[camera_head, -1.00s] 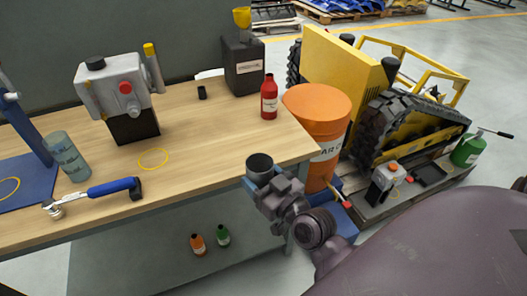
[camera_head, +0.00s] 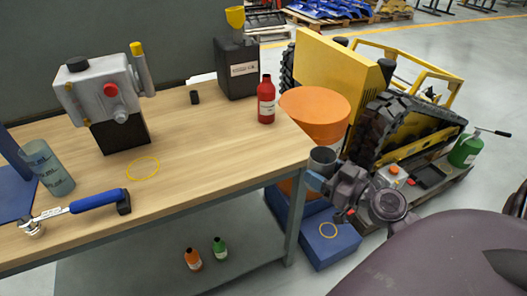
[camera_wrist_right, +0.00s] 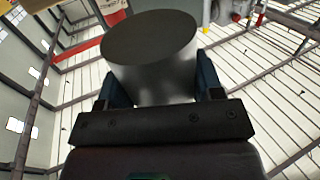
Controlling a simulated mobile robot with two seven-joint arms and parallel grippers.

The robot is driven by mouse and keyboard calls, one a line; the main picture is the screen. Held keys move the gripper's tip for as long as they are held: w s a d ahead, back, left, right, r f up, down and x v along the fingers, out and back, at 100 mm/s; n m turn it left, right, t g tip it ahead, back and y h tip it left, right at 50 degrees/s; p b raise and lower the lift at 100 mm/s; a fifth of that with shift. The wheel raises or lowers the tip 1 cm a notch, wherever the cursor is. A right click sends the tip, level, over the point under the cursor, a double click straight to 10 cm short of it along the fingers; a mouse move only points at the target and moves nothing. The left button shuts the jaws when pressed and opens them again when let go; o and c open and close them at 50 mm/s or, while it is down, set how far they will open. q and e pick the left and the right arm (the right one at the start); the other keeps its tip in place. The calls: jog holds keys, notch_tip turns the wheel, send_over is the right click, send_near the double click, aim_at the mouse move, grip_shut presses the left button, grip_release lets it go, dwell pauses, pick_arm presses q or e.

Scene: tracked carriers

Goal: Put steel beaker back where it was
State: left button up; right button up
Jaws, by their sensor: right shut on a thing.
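The steel beaker (camera_head: 322,161) is upright in my right gripper (camera_head: 320,178), beyond the right end of the workbench and in front of the orange drum. In the right wrist view the beaker (camera_wrist_right: 158,70) is a grey cylinder between the two fingers of the right gripper (camera_wrist_right: 160,88), which are shut on it. A yellow ring (camera_head: 142,157) is marked on the bare bench top. Another yellow ring (camera_head: 328,223) is marked on top of a low blue box (camera_head: 318,250) on the floor, below my right gripper. Nothing stands inside either ring. My left gripper is out of view.
The workbench (camera_head: 215,150) carries a grey machine (camera_head: 105,95), a red bottle (camera_head: 266,105), a dark canister (camera_head: 237,75), a blue-handled tool (camera_head: 95,202) and a greenish cylinder (camera_head: 48,168). The orange drum (camera_head: 312,105) and yellow tracked carrier (camera_head: 400,120) stand right of it.

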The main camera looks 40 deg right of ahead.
jog(key=w+p, duration=0.1)
jog(key=w, duration=0.3)
jog(key=w+a+p, duration=0.1)
jog(key=w, duration=0.3)
jog(key=w+a+p, duration=0.1)
jog(key=w+p, duration=0.1)
jog(key=w, duration=0.3)
jog(key=shift+r, duration=0.25)
jog(key=shift+w+a+f, duration=0.1)
jog(key=shift+w+a, duration=0.05)
jog(key=shift+w, duration=0.75)
jog(key=w, duration=0.2)
jog(key=shift+w+a+p, duration=0.3)
jog(key=shift+f, duration=0.65)
jog(key=shift+s+f+b, duration=0.1)
jog(key=shift+f+b, duration=0.15)
jog(key=shift+b, duration=0.1)
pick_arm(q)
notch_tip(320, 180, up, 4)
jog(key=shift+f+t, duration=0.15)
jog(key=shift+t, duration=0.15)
